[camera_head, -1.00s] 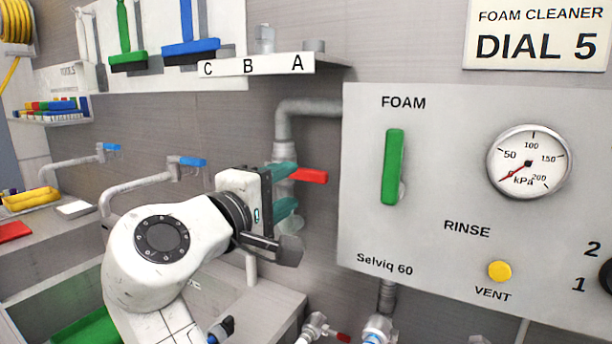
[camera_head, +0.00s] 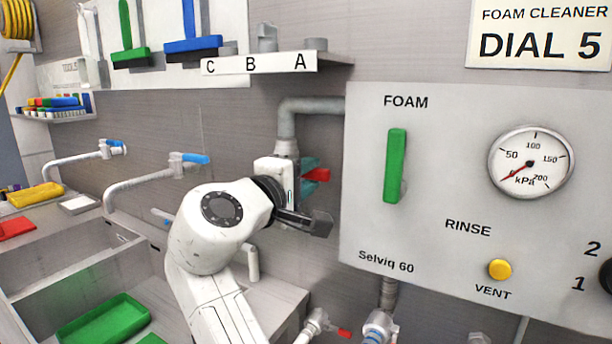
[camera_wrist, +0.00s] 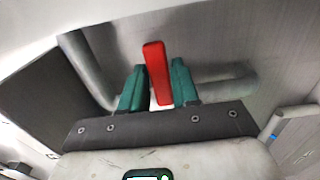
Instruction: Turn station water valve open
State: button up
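The station water valve's red lever (camera_head: 319,174) is on the grey pipe (camera_head: 288,140) left of the foam panel. It sticks out to the right, and its base is hidden behind my gripper. My gripper (camera_head: 308,183) has teal fingers and is at the lever. In the wrist view, the red lever (camera_wrist: 157,72) stands between the two fingers (camera_wrist: 157,88). The fingers are apart, with a gap on the left and the right finger very near or touching the lever. I see no firm grip.
The foam panel (camera_head: 440,250) with a green handle (camera_head: 395,165), gauge (camera_head: 531,162) and yellow vent button (camera_head: 500,270) is close on the right. A shelf marked C B A (camera_head: 258,65) hangs above. Blue-handled taps (camera_head: 190,158) and a sink with a green tray (camera_head: 103,318) lie left.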

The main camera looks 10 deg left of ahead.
grip_shut()
dwell(0.4)
